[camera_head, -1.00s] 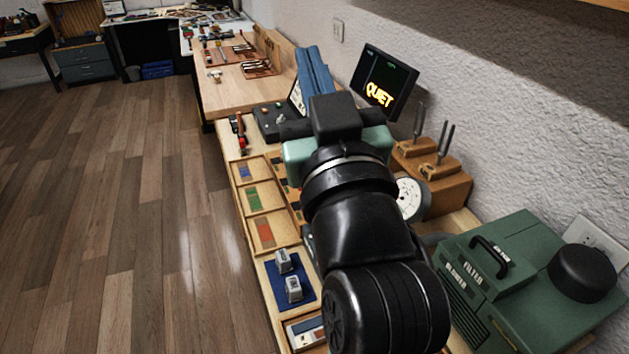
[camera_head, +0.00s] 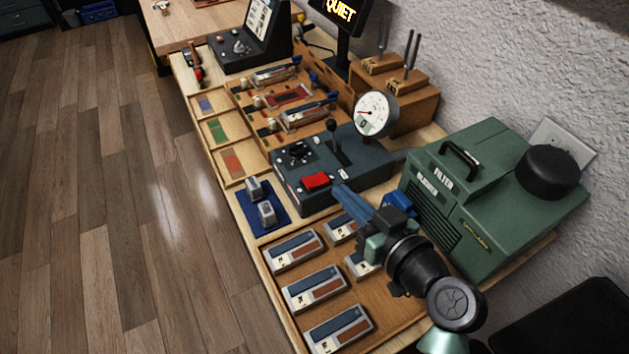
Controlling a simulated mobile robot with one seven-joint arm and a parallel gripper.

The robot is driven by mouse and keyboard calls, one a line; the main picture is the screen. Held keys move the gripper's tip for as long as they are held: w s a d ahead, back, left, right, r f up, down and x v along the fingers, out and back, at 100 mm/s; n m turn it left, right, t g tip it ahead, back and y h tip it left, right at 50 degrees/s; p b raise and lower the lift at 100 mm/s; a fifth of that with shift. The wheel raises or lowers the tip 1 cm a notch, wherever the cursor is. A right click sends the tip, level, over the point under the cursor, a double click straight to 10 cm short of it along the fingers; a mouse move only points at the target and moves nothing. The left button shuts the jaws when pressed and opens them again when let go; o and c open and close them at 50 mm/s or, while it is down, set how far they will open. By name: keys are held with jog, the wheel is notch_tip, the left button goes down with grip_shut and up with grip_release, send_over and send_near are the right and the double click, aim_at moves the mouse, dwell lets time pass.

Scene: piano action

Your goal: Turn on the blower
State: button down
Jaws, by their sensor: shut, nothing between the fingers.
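The blower (camera_head: 475,205) is a green box labelled FILTER and BLOWER, at the right against the wall. Left of it stands a dark control box (camera_head: 345,165) with a red rocker switch (camera_head: 315,180), a black knob (camera_head: 297,150), a small lever (camera_head: 334,135) and a round white dial gauge (camera_head: 375,113).
Several grey reed-like blocks (camera_head: 310,287) lie in a wooden tray in front of the control box. Two small grey weights sit on a blue mat (camera_head: 243,205) to the left. Tuning forks stand on a wooden block (camera_head: 405,95) behind. A screen (camera_head: 340,12) reads QUIET.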

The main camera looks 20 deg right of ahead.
jog(key=p, duration=0.1)
send_over(314, 195)
notch_tip(314, 195, down, 2)
notch_tip(314, 195, down, 3)
jog(key=shift+d+f, duration=0.1)
jog(key=shift+f, duration=0.55)
jog(key=shift+f, duration=0.1)
